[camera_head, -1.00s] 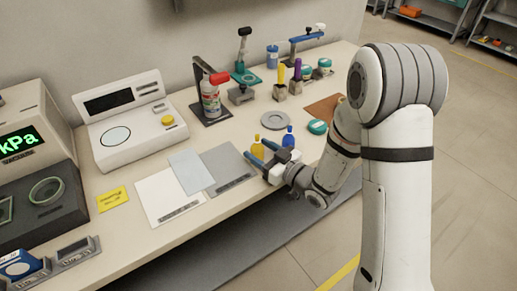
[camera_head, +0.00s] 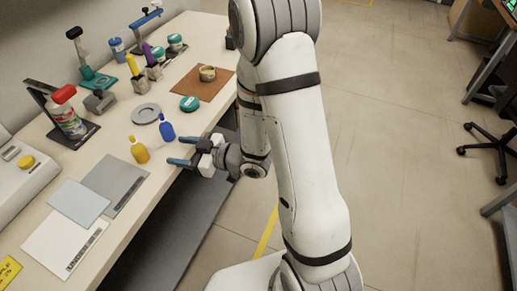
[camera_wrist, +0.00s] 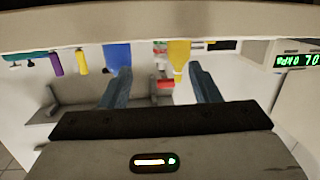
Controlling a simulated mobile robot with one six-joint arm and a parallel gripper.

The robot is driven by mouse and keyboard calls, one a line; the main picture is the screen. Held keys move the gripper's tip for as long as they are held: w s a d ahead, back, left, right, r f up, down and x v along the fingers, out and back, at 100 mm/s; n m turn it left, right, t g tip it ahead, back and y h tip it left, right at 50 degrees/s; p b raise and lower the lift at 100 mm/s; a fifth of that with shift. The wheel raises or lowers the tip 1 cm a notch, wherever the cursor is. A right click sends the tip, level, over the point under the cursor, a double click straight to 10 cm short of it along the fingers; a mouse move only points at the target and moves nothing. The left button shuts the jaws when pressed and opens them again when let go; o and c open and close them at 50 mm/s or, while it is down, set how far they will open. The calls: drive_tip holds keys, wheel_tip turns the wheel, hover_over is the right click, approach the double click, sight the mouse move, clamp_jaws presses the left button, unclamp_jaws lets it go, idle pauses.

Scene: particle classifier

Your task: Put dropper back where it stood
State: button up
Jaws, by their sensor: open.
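Two small dropper bottles stand upright near the front edge of the bench, a yellow dropper bottle (camera_head: 140,153) and a blue dropper bottle (camera_head: 166,131). My gripper (camera_head: 175,150) is open and empty at the bench's front edge, just to the right of them, its fingers pointing left toward the bottles. In the wrist view, which shows the bench upside down, the blue dropper bottle (camera_wrist: 117,56) lies by the left finger and the yellow dropper bottle (camera_wrist: 179,57) lies inside the right finger. No contact with either bottle is clear.
A grey round dish (camera_head: 145,113) and a teal-lidded jar (camera_head: 189,103) stand behind the bottles. A brown mat (camera_head: 190,87) holds an open jar (camera_head: 207,73). Purple and yellow sticks stand in blocks farther back. Grey and white sheets lie flat to the left.

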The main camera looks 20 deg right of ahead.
drive_tip(key=w+d+r+m+h, duration=0.1)
drive_tip(key=d+r+m+h, duration=0.15)
drive_tip(key=d+h, duration=0.55)
drive_tip(key=w+d+r+m+h, duration=0.15)
drive_tip(key=d+m+h, duration=0.3)
drive_tip(key=d, duration=0.45)
drive_tip(key=s+d+r+m+g, duration=0.1)
drive_tip(key=s+r+m+g, duration=0.1)
drive_tip(key=s, duration=0.7)
drive_tip(key=s+d+r+m+g+h, duration=0.1)
drive_tip(key=s+r+m+g, duration=0.2)
drive_tip(key=s, duration=0.6)
drive_tip(key=shift+d+r+g, duration=0.2)
drive_tip(key=shift+r+g, duration=0.4)
drive_tip(key=shift+g, duration=0.2)
drive_tip(key=shift+h, duration=0.25)
wheel_tip(320, 180, up, 8)
drive_tip(key=p, duration=0.7)
drive_tip(key=shift+s+r+p, duration=0.2)
drive_tip(key=shift+r+p, duration=0.05)
drive_tip(key=shift+p, duration=0.1)
